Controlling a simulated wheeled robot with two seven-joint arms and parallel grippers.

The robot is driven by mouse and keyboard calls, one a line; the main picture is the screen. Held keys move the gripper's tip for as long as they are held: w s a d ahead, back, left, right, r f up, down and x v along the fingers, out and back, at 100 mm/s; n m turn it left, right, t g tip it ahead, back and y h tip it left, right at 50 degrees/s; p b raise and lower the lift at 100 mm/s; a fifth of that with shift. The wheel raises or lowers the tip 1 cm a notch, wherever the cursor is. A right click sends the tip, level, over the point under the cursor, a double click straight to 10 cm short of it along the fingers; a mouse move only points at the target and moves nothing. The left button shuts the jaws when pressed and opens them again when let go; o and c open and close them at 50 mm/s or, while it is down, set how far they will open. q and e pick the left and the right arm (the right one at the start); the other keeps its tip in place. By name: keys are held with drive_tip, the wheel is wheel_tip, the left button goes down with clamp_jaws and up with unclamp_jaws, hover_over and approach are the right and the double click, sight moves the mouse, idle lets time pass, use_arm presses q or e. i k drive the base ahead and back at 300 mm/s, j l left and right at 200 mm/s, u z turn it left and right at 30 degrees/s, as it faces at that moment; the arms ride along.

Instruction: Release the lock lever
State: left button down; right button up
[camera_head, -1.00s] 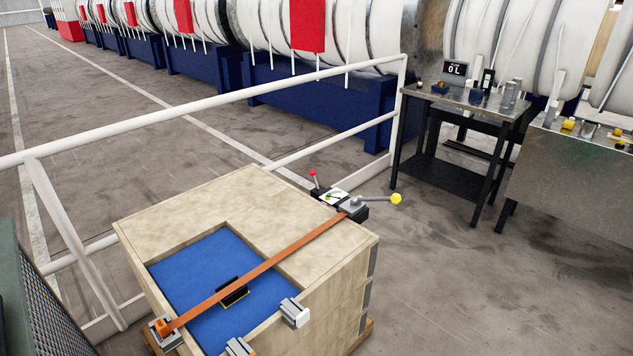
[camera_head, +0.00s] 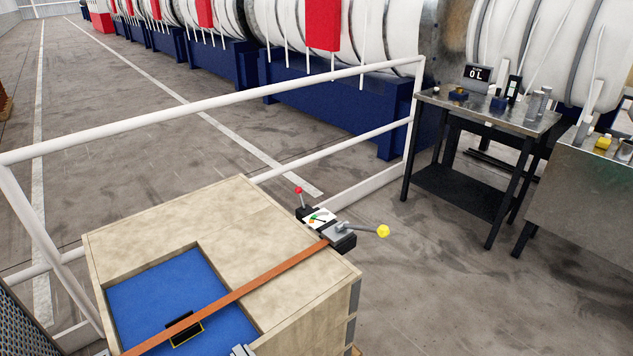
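A grey lever with a yellow knob (camera_head: 383,231) sticks out to the right. Between them is a small white plate (camera_head: 319,218) with coloured marks. I cannot tell which one is the lock lever. An orange-brown strap (camera_head: 262,280) runs from the unit across the crate's blue recess (camera_head: 160,285).
A white railing (camera_head: 210,113) runs behind the crate. The floor right of the crate is clear.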

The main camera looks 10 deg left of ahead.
sight(298, 190)
drive_tip(key=i+l+z, duration=0.1)
drive_tip(key=i+l, duration=1.05)
drive_tip(key=l, duration=0.05)
